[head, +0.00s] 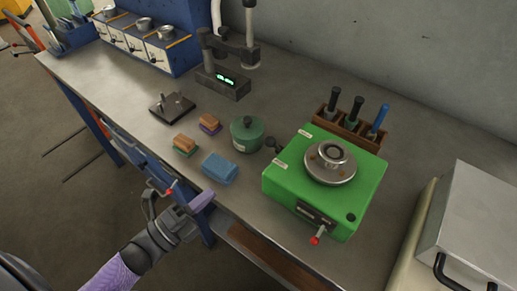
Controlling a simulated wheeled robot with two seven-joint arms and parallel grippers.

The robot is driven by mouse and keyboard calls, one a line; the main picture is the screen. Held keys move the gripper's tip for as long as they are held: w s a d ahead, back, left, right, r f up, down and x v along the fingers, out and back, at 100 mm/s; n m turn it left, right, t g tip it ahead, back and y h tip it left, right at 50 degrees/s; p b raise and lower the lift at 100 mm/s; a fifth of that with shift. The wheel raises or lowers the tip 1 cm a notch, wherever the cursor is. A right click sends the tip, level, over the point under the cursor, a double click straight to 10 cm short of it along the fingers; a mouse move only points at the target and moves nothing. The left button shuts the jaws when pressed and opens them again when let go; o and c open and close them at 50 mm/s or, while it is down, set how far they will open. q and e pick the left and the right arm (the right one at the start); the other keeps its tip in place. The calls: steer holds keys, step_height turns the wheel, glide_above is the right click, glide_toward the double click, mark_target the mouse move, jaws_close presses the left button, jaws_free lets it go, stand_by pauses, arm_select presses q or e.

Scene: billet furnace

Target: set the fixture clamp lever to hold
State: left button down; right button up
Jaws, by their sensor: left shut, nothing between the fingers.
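A green box (283,187) stands on the metal bench, with a round grey fixture (331,162) on top. A lever with a black knob (271,143) sticks out at its left side, near two small white labels too small to read. A red-tipped lever (317,237) sticks out of a dark slotted plate at its front. I cannot tell which lever is the clamp lever. My left gripper (203,201) is shut and empty at the bench's front edge, left of the green box and apart from both levers. My right gripper is not in view.
A blue cloth (220,168), two brushes or sponges (185,145) and a green tin (247,134) lie left of the box. A wooden rack (350,128) of handled tools stands behind it. A grey lidded case (475,225) is at the right.

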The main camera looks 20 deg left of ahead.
mark_target(266, 145)
arm_select(q)
steer(key=x, duration=1.4)
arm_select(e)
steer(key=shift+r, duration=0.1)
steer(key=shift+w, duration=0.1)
